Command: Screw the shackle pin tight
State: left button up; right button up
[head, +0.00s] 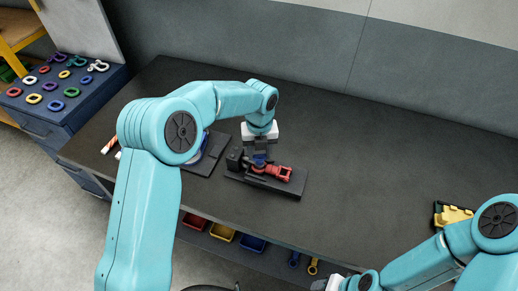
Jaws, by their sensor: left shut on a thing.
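A red shackle (281,173) lies in a dark fixture (292,186) on the bench. My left gripper (260,154) points down from above at the shackle's left end. My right gripper (324,286) is at the bottom edge, mostly cut off, away from the shackle.
A dark plate (212,158) with a partly hidden round blue-and-white item lies left of the fixture. Coloured shackles and rings cover a blue cabinet (60,110) at left. A yellow-and-black item (452,214) lies at right. The bench's middle right (370,160) is clear.

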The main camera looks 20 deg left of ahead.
pick_arm(q)
jog(key=m, duration=0.4)
jog(key=shift+w+r+m+p, duration=0.2)
jog(key=shift+r+m+p, duration=0.15)
jog(key=shift+m+p, duration=0.05)
jog(key=shift+m, duration=0.3)
jog(key=o, duration=0.9)
jog(key=shift+o, duration=0.8)
jog(key=shift+s+d+f, duration=0.1)
jog(key=shift+s+f, duration=0.05)
jog(key=shift+r, duration=0.2)
notch_tip(320, 180, up, 16)
jog(key=b, duration=0.1)
